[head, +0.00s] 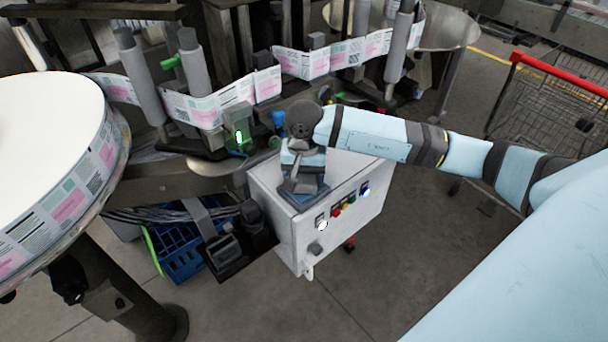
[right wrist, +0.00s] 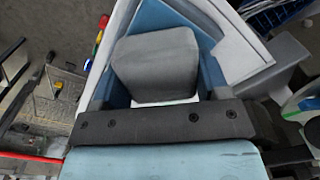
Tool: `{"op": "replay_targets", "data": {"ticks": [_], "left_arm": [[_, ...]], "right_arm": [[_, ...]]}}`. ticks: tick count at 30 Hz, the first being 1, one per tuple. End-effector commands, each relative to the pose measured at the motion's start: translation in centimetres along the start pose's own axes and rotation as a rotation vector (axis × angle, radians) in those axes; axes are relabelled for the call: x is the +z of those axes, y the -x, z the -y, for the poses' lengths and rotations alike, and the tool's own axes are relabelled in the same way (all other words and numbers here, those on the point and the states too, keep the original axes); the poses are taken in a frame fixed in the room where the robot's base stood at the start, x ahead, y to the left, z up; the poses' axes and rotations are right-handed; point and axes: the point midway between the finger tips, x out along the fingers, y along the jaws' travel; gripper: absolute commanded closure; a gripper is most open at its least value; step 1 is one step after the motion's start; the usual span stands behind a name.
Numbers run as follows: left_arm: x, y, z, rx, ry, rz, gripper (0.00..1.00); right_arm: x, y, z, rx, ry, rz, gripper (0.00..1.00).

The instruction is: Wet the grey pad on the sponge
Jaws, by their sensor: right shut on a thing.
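The grey pad (right wrist: 158,62) is a rounded block on a pale holder, directly in front of my right gripper in the right wrist view. My right gripper (head: 301,176) points down over the white cabinet and is shut on the pad's holder; its fingers are mostly hidden. A blue, tray-like surface, seemingly the sponge (head: 312,197), lies on the cabinet top below the gripper; blue also surrounds the pad in the right wrist view (right wrist: 152,16). I cannot tell whether the pad touches it. My left gripper is not in view.
The white cabinet (head: 282,228) has coloured buttons on its front. A large label reel (head: 45,95) stands at left, and a printed label web (head: 195,106) runs behind. A blue crate (head: 178,252) sits low at left. A red-handled cart (head: 556,73) stands right.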

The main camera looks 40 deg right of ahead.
Motion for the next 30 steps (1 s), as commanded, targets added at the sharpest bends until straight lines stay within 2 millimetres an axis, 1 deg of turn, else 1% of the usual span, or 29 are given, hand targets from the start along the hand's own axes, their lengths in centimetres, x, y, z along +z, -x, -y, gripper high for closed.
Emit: {"op": "replay_targets", "data": {"ticks": [2,5,27,30], "left_arm": [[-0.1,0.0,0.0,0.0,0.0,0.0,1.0],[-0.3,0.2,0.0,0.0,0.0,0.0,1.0],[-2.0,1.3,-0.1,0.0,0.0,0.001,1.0],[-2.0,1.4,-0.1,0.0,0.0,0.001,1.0]], "right_arm": [[0.1,0.1,0.0,0.002,0.001,0.002,0.5],[0.1,0.6,0.0,0.002,0.001,0.002,0.5],[0.0,6.7,0.0,0.001,0.001,0.0,0.5],[0.0,7.0,0.0,0.001,0.001,0.0,0.5]]}}
